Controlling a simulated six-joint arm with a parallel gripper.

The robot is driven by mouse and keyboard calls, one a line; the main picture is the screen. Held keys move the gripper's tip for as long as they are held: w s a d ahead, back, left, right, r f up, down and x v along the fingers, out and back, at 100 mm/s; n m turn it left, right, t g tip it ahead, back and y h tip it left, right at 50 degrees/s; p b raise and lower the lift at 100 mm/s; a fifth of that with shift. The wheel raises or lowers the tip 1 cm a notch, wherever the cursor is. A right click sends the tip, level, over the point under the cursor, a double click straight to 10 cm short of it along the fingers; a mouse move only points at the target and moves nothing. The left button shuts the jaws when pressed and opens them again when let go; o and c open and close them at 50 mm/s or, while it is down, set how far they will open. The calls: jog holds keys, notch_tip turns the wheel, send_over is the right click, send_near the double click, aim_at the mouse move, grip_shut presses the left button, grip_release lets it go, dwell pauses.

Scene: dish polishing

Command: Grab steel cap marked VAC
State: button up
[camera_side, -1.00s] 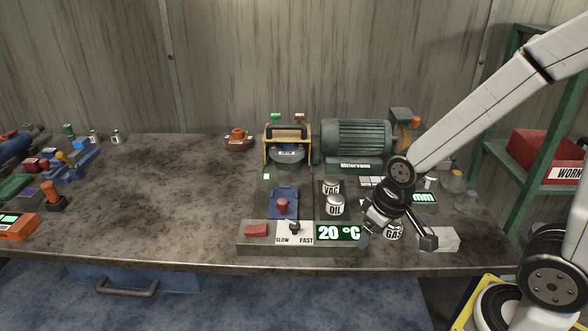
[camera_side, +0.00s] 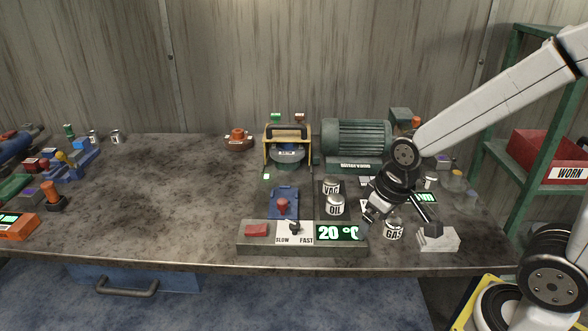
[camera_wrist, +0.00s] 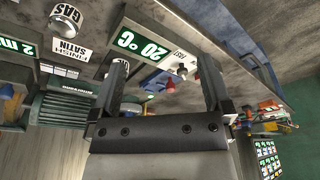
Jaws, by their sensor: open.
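The steel cap marked VAC (camera_side: 331,187) stands upright on the bench in the side view, just behind the cap marked OIL (camera_side: 335,206). The cap marked GAS (camera_side: 393,230) stands nearer the front edge, below my gripper. My gripper (camera_side: 401,221) is open and empty, to the right of the VAC cap and apart from it. In the wrist view my gripper (camera_wrist: 163,77) shows two spread fingers. The GAS cap (camera_wrist: 66,16) is at upper left there. I cannot make out the VAC cap in the wrist view.
A grey control box with a 20 °C display (camera_side: 337,232) lies in front of the caps. A blue fixture with a red knob (camera_side: 283,205) is to their left. The green motor (camera_side: 356,140) stands behind. A pale block (camera_side: 438,240) sits at right. The bench's left-centre is clear.

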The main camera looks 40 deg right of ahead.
jog(key=w+d+r+m+t+y, duration=0.1)
jog(key=w+d+m+y, duration=0.6)
jog(key=w+m, duration=0.85)
jog(key=w+d+m+t, duration=0.3)
jog(key=d+m+t, duration=0.1)
jog(key=d+m, duration=0.35)
jog(key=w+d+m+t, duration=0.35)
jog(key=d+m, duration=0.25)
jog(key=d, duration=0.3)
send_near(331, 183)
jog(key=w, duration=0.1)
jog(key=w+f, duration=0.1)
jog(key=shift+w+d+f+m, duration=0.3)
jog(key=shift+w+f, duration=0.05)
jog(key=shift+w, duration=0.05)
jog(key=shift+f+t, duration=0.25)
jog(key=shift+f, duration=0.4)
jog(key=shift+x, duration=3.9)
jog(key=shift+a+r, duration=0.1)
jog(key=shift+r, duration=0.05)
